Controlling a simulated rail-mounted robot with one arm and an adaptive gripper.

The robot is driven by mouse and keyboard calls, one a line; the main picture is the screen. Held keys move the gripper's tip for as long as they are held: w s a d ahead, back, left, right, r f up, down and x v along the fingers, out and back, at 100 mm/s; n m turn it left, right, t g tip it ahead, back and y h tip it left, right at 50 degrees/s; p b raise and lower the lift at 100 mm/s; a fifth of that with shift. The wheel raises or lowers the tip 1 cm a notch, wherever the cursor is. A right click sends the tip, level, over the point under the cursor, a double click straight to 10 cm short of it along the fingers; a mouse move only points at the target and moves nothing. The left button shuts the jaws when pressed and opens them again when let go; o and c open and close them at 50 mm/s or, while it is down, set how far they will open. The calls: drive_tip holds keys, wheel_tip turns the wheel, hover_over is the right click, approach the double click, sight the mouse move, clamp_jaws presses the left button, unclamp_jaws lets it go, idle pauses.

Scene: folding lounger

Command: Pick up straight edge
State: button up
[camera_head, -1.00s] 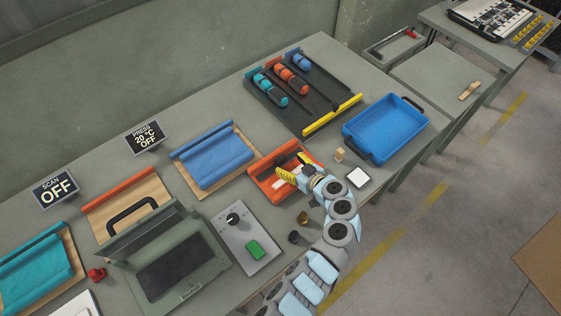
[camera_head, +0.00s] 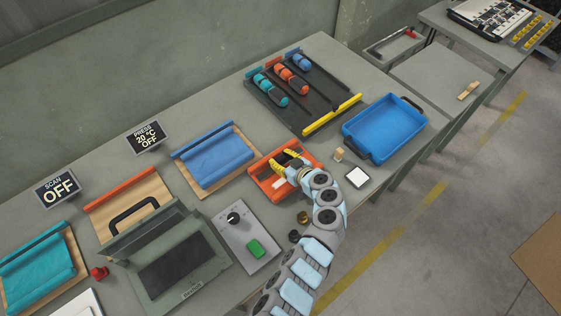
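My gripper (camera_head: 287,163) is over the orange tray (camera_head: 260,173) near the middle of the bench, pointing down into it. Its yellow-tipped fingers look spread apart, with nothing clearly held between them. A small whitish piece (camera_head: 279,184) lies in the tray below the fingers. A dark item shows at the tray's far side, partly hidden by the fingers. I cannot tell for certain which of these is the straight edge; the gripper hides part of the tray.
A blue bin (camera_head: 413,102) and a black rack with a yellow bar (camera_head: 332,115) stand beyond the tray. A blue cloth on a board (camera_head: 215,155) lies left. A small wooden block (camera_head: 339,154), a white square (camera_head: 358,177) and a control panel with a green button (camera_head: 254,249) are close by.

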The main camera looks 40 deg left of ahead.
clamp_jaws()
